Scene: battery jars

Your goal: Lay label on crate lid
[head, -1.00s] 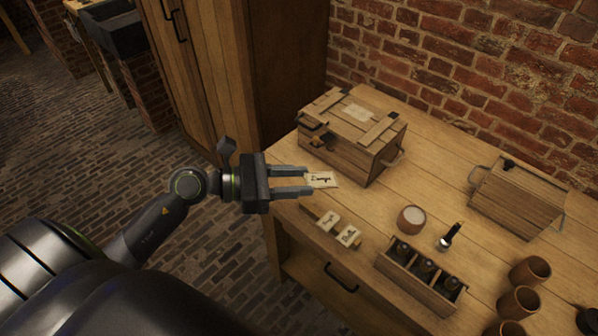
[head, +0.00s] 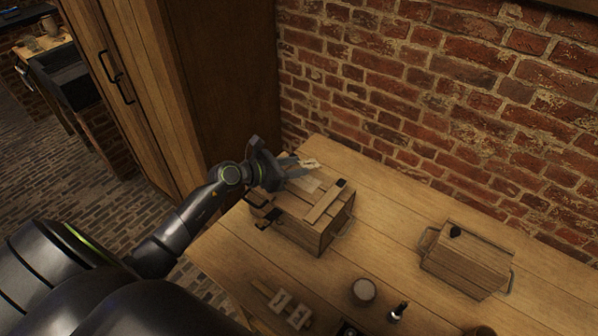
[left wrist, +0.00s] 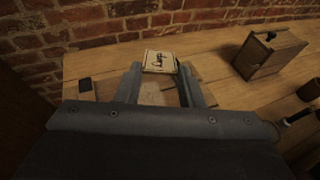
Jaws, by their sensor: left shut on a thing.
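The crate (head: 316,236) is a wooden box with a slatted lid, standing at the left end of the table. A pale patch (head: 304,183) shows on its lid. My left gripper (head: 303,167) is above the far part of the lid and shut on the label (head: 309,163). In the left wrist view the label (left wrist: 160,61) is a small cream card with dark writing, held at the fingertips. The gap between label and lid cannot be judged. My right gripper is not in view.
A smaller wooden box (head: 466,262) with a dark knob stands to the right on the table. A round pale-topped pot (head: 364,291), a dark upright tool (head: 398,311) and small cards (head: 290,309) are near the front. The table between the boxes is clear.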

